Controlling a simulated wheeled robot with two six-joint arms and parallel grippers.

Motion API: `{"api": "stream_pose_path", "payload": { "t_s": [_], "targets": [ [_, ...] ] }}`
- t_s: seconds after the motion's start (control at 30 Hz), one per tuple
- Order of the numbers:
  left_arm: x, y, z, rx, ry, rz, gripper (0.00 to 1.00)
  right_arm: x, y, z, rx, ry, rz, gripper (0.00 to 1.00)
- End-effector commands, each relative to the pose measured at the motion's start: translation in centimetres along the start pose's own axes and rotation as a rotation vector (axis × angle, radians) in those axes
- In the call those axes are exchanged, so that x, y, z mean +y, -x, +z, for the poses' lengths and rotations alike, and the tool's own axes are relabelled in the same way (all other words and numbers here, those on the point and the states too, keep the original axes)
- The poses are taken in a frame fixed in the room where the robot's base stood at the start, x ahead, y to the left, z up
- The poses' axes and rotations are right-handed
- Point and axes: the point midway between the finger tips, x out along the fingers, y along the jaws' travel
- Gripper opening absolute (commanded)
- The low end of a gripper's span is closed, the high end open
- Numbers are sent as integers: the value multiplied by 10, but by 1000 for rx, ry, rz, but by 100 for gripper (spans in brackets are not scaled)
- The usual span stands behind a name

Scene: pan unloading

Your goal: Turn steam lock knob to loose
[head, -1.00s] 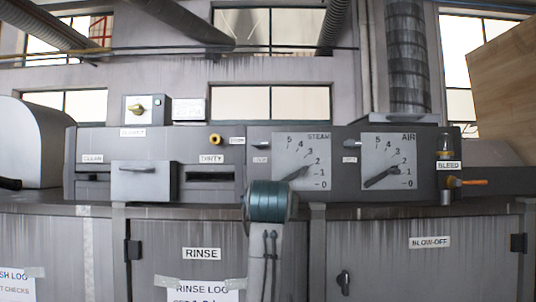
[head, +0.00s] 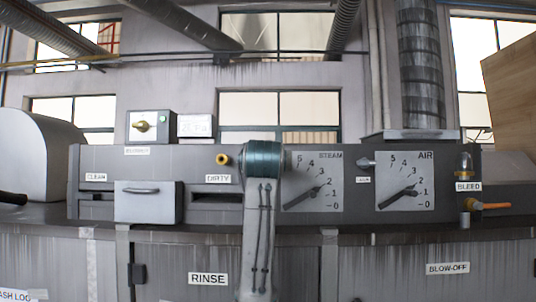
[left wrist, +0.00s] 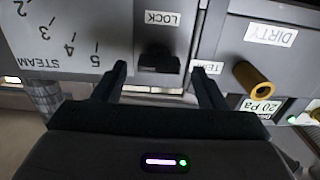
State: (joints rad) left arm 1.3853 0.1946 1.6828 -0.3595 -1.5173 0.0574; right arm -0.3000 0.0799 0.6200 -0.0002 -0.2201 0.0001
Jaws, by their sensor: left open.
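The steam lock knob (left wrist: 158,60) is a dark knob below the LOCK label (left wrist: 163,18) in the left wrist view, where the panel looks upside down. Its exact turn angle is hard to read. My left gripper (left wrist: 158,88) is open, with one finger on each side of the knob in that picture; I see no contact with it. In the head view my left arm's teal joint (head: 263,160) hides the steam knob and the gripper. My right gripper is not in view.
A yellow-brass knob (left wrist: 252,86) sits close beside the gripper's right finger in the wrist view. The air gauge (head: 408,172) and its own lock knob (head: 365,162) are farther right. A grey drawer (head: 148,202) and DIRTY slot are at left.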

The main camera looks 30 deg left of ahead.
Motion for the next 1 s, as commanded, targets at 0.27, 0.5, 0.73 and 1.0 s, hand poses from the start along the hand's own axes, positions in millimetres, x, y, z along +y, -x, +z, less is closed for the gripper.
{"api": "stream_pose_path", "payload": {
  "t_s": [0.27,0.5,0.73,1.0],
  "targets": [
    [0,-20,0,-1,0,0,65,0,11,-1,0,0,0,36],
    [0,-20,1,0,1,0,64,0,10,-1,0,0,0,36],
    [0,-20,1,0,1,0,21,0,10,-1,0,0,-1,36],
    [0,-20,2,-1,25,0,21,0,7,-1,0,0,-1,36]
  ]
}}
